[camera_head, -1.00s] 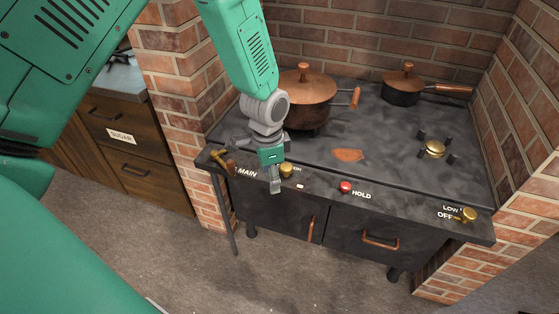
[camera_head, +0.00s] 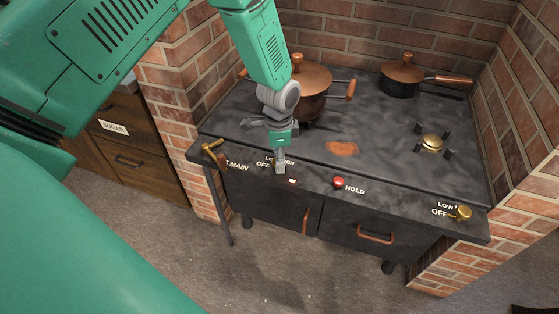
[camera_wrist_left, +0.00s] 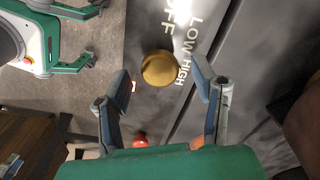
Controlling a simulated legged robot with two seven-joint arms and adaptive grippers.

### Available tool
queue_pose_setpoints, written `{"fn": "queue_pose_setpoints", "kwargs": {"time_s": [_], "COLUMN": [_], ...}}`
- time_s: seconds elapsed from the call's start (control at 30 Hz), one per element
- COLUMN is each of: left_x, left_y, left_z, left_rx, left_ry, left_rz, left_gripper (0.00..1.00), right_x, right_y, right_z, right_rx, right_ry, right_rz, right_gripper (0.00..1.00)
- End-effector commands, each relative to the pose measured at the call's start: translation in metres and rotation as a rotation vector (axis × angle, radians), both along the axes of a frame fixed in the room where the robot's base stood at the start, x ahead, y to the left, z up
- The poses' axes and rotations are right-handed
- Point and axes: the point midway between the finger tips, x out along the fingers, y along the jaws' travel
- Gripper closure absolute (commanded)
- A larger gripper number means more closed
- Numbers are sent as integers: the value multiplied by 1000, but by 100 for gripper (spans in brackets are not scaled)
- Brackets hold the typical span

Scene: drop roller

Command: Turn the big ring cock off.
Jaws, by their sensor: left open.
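The brass knob of the big ring cock (camera_wrist_left: 159,68) is on the stove's front panel, with OFF, LOW and HIGH lettering beside it. In the wrist view it sits between the spread fingertips of my left gripper (camera_wrist_left: 162,80). The fingers are apart from it on both sides. In the head view my left gripper (camera_head: 280,165) comes down over the knob and hides most of it. I cannot tell which mark the knob points to. Another gripper of mine, the right one (camera_wrist_left: 80,40), shows at the upper left of the wrist view with its fingers apart.
A large copper pot (camera_head: 313,80) stands close behind my left gripper. A brass MAIN lever (camera_head: 212,146) is to the left, a red HOLD button (camera_head: 338,183) to the right. Another brass knob (camera_head: 463,212) is at the far right. A small pan (camera_head: 401,80) stands at the back.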

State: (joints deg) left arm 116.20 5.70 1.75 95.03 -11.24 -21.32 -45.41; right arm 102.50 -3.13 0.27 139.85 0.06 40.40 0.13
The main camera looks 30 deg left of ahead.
Motion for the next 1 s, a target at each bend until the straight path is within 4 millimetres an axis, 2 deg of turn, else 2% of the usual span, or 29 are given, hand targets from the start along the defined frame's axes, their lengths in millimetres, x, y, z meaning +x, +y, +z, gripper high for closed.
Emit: {"fn": "queue_pose_setpoints", "kwargs": {"time_s": [0.13,0.43,0.57,0.6,1.0], "left_x": [0,0,0,0,2], "left_y": [0,0,0,0,1], "left_z": [-10,-12,-12,-12,-10], "left_rx": [1,1,1,0,1], "left_ry": [-1,-1,-1,-1,-4], "left_rz": [0,1,1,1,55], "left_gripper": [47,47,93,97,97], "right_x": [0,0,0,0,0], "right_y": [0,0,0,0,0], "right_z": [-1,-1,-1,-1,3], "right_rx": [0,0,0,0,0], "right_ry": [0,-1,-1,-1,-1], "right_rz": [0,0,0,0,0], "right_gripper": [60,60,60,60,60]}}
